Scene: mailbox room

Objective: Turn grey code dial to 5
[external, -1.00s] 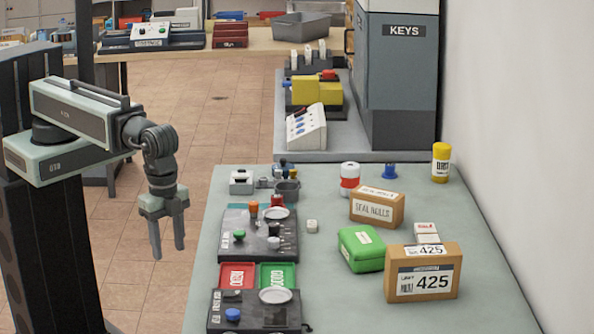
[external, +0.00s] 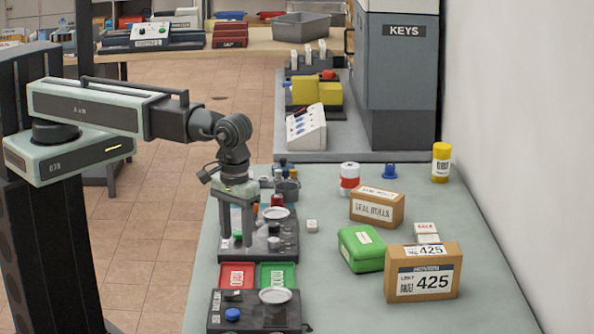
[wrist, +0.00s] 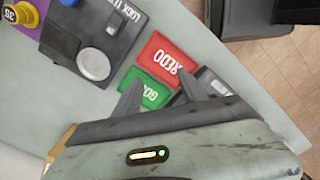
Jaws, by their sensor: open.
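The dark code panel (external: 287,246) lies at the left side of the table, with small knobs and a pale disc (external: 278,212) on it. A small grey knob (external: 274,228) shows near its middle; I cannot tell whether it is the grey code dial, and no number can be read. My gripper (external: 236,243) points down over the panel's left part, its fingers apart and empty, covering the green knob there. I cannot tell if the fingertips touch anything. In the wrist view my gripper (wrist: 160,90) shows its two fingers beside the red and green trays.
Red tray (external: 237,276) and green tray (external: 277,275) lie in front of the panel. A second dark panel (external: 260,318) with a blue knob (external: 232,314) is nearer. A green case (external: 362,249) and cartons (external: 422,271) stand to the right.

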